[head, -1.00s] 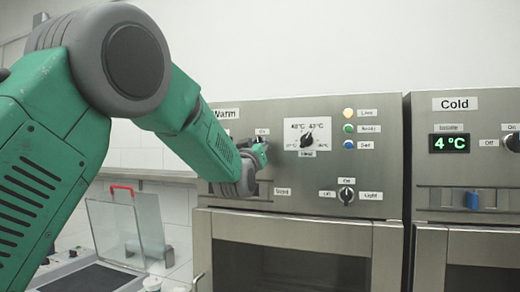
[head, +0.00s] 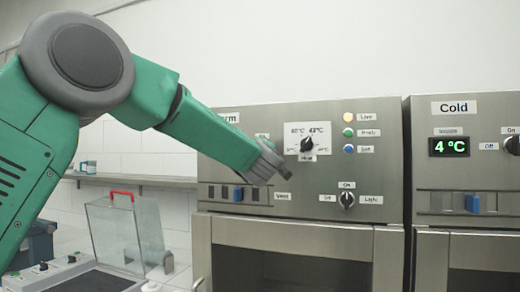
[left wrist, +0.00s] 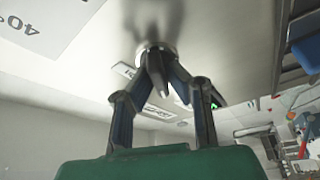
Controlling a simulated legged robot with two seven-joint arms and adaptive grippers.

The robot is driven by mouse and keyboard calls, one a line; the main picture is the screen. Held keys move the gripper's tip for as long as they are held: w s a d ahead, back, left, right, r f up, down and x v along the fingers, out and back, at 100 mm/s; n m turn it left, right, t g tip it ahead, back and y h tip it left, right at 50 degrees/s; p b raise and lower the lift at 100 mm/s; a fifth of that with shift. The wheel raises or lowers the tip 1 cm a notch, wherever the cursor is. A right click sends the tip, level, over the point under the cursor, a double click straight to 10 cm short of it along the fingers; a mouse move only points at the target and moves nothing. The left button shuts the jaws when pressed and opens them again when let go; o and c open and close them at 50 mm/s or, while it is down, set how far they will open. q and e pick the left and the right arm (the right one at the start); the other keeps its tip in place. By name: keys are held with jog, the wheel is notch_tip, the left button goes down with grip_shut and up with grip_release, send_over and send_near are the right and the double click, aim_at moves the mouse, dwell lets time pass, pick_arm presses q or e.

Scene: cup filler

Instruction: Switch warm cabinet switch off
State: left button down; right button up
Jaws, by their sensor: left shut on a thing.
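The warm cabinet (head: 235,218) is the steel unit in the middle of the head view. Its power switch is hidden behind my left arm there; part of an On label (head: 262,135) shows just above. My left gripper (head: 284,171) is at the cabinet's front panel, seen from behind and the side. In the left wrist view its two fingers (left wrist: 160,66) close together at a round-based switch knob (left wrist: 155,47) on the steel panel. The knob's pointing direction is hard to tell. My right gripper is not in view.
A temperature knob (head: 308,145) and a light switch (head: 346,199) sit close to my gripper on the panel. A blue slider (head: 239,194) is below. The cold cabinet (head: 455,185) stands to the right. A clear-lidded box (head: 111,229) is at lower left.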

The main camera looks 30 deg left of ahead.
pick_arm(q)
jog(key=n, duration=0.1)
jog(key=n+g, duration=0.1)
jog(key=n, duration=0.1)
jog(key=n+g+p, duration=0.1)
jog(key=n, duration=0.1)
jog(key=shift+f+h, duration=0.3)
jog(key=shift+f, duration=0.1)
dwell(0.3)
jog(key=c, duration=1.6)
grip_release()
jog(key=shift+a, duration=0.15)
jog(key=v, duration=1.2)
